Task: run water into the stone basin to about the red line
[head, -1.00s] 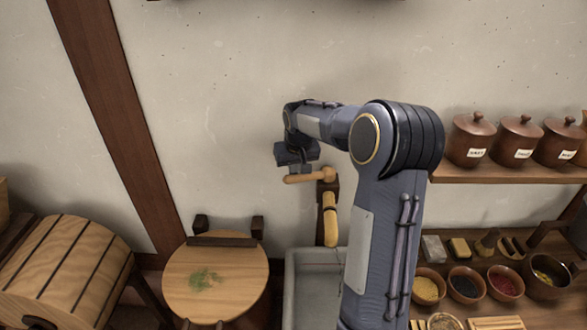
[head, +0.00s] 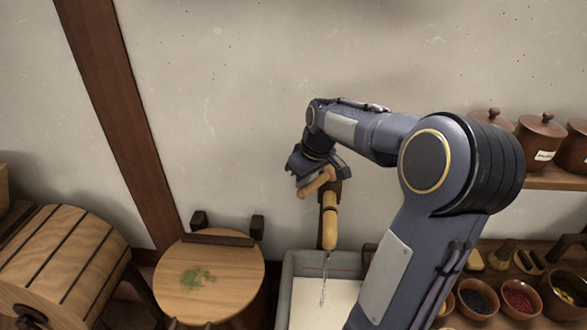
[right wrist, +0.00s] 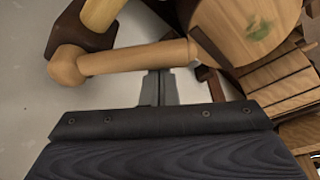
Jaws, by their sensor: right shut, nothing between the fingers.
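The stone basin (head: 286,290) is grey, at the bottom middle of the head view, partly hidden by my right arm. A thin stream of water (head: 323,285) falls into it from the wooden spout (head: 329,232). The basin's inside looks pale; I cannot make out the water level or the red line. The wooden lever (head: 318,182) above the spout slants down to the left. My right gripper (head: 309,179) is shut and empty at the lever; in the right wrist view its fingertips (right wrist: 158,78) are beside the lever (right wrist: 130,60). My left gripper is not in view.
A round wooden lid (head: 225,275) with a green smear is left of the basin, and a slatted wooden drum (head: 60,260) is farther left. A shelf with lidded jars (head: 540,138) and a lower one with small bowls (head: 478,298) are at right.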

